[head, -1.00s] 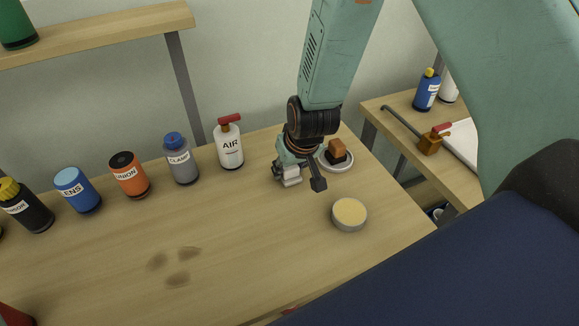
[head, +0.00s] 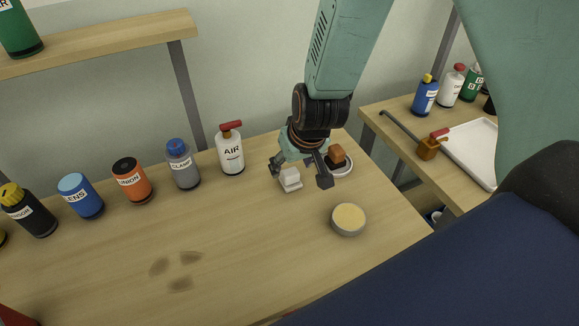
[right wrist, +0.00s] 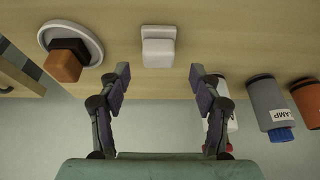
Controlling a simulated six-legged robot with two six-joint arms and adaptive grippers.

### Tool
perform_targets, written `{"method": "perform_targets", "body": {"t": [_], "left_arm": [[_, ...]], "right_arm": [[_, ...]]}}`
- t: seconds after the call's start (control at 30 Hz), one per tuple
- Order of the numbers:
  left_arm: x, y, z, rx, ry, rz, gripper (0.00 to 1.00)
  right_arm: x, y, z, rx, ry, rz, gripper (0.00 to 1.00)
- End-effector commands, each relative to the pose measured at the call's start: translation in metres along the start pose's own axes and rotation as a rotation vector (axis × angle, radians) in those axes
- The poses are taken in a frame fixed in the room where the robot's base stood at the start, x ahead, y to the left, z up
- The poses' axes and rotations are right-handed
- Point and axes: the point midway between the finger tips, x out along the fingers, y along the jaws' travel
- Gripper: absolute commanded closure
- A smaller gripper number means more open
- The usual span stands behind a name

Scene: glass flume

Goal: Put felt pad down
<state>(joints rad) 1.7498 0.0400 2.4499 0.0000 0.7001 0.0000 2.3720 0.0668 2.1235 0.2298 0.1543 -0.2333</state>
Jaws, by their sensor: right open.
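The felt pad appears to be the small pale block on a flat base (head: 290,180), resting on the wooden table near its back right. It also shows in the right wrist view (right wrist: 158,48), upright on the table. My right gripper (head: 299,173) is open just behind and above the block. In the right wrist view its two fingers (right wrist: 160,73) are spread wide, with nothing between them, and the block lies beyond the tips, apart from both. My left gripper is not in view.
A round white dish (head: 342,170) with a brown-and-black block stands close right of the gripper. A round tin (head: 348,220) is nearer the front. The AIR bottle (head: 230,150) and several others line the back left. The table's middle is clear except for dark smudges.

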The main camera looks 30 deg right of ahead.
Motion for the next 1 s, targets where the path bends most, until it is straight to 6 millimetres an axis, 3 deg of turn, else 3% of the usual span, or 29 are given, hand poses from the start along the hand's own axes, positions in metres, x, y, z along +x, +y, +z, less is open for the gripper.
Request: {"method": "perform_targets", "body": {"t": [0.1, 0.33, 1.0], "left_arm": [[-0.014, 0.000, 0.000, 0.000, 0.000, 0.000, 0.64], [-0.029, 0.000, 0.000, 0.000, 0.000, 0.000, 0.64], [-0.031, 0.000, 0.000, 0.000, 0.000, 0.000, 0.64]], "right_arm": [[-0.030, 0.000, -0.002, 0.002, 0.001, 0.000, 0.36], [-0.063, 0.000, -0.001, 0.002, 0.001, 0.000, 0.36], [-0.070, 0.000, 0.000, 0.001, 0.000, 0.000, 0.36]]}}
